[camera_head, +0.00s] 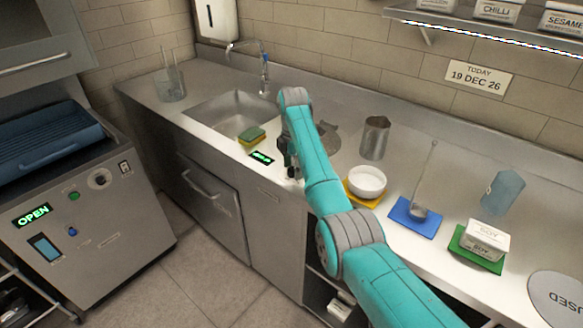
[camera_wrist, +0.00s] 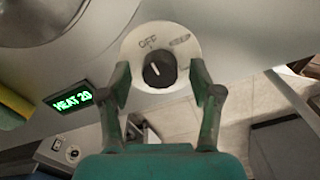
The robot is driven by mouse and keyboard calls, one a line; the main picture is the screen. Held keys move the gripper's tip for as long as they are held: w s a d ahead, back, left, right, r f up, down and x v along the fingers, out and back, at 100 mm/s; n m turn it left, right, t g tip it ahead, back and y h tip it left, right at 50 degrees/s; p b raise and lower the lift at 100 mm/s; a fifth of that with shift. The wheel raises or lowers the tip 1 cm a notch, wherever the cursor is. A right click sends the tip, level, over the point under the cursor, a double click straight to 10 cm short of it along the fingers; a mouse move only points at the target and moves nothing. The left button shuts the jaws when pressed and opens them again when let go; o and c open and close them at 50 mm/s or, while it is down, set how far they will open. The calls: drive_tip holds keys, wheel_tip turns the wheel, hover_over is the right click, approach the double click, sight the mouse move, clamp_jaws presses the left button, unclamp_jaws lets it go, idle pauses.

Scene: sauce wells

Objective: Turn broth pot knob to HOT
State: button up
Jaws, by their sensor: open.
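The black knob (camera_wrist: 159,71) sits on a round pale dial plate (camera_wrist: 132,45) in the wrist view. The plate reads OFF, with a second, blurred mark to its right. A white line on the knob points up and slightly left, roughly towards OFF. My gripper (camera_wrist: 161,88) is open, with one green finger on each side of the knob; I cannot tell whether they touch it. A green display (camera_wrist: 73,100) left of the knob reads HEAT 20. Part of a round metal pot (camera_wrist: 45,20) shows at upper left. In the head view my gripper (camera_head: 288,163) hides the knob.
A yellow-green sponge (camera_head: 252,136) lies by the sink (camera_head: 232,112), left of my gripper. To the right stand a metal jug (camera_head: 375,138), a white bowl (camera_head: 367,181) on a yellow mat, and a ladle on a blue mat (camera_head: 402,216). Floor is open before the counter.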

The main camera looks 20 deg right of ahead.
drive_tip(key=c, duration=1.1)
drive_tip(key=shift+c, duration=0.2)
